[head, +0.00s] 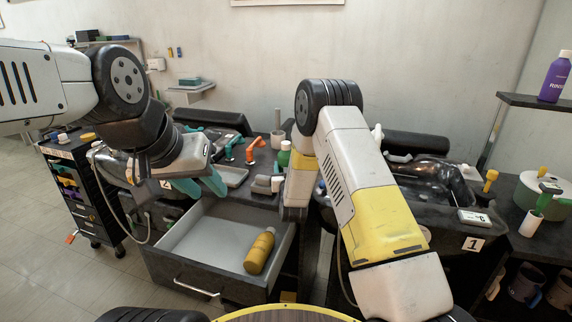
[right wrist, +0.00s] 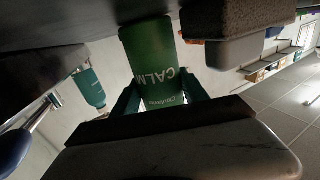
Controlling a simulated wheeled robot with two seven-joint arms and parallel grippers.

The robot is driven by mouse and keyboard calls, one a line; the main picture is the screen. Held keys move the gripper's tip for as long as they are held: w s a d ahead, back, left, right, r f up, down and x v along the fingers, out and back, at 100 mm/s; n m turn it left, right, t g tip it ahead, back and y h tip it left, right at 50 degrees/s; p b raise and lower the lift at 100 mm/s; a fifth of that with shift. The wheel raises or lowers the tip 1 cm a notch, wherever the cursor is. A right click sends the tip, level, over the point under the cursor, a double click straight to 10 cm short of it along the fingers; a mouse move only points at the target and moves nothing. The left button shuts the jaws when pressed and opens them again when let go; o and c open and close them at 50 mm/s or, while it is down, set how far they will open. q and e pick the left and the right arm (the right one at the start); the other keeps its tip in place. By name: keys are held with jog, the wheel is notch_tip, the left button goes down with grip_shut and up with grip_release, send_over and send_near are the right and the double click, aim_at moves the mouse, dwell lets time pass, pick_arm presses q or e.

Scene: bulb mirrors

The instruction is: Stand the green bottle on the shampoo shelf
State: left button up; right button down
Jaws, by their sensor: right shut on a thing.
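The green bottle (head: 284,156) with a white cap shows in the head view beside my right wrist, above the dark counter. In the right wrist view the green bottle (right wrist: 155,60), labelled CALM, is between the teal fingers of my right gripper (right wrist: 157,92), which is shut on it. My right forearm hides part of it in the head view. A dark shelf (head: 520,102) at the upper right, probably the shampoo shelf, carries a purple bottle (head: 556,76) near its right end. My left gripper (head: 200,185) is open and empty above the open drawer.
The open drawer (head: 190,238) holds a yellow bottle (head: 259,251) lying down. A black trolley (head: 75,185) stands left.

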jog(key=c, duration=0.6)
grip_release()
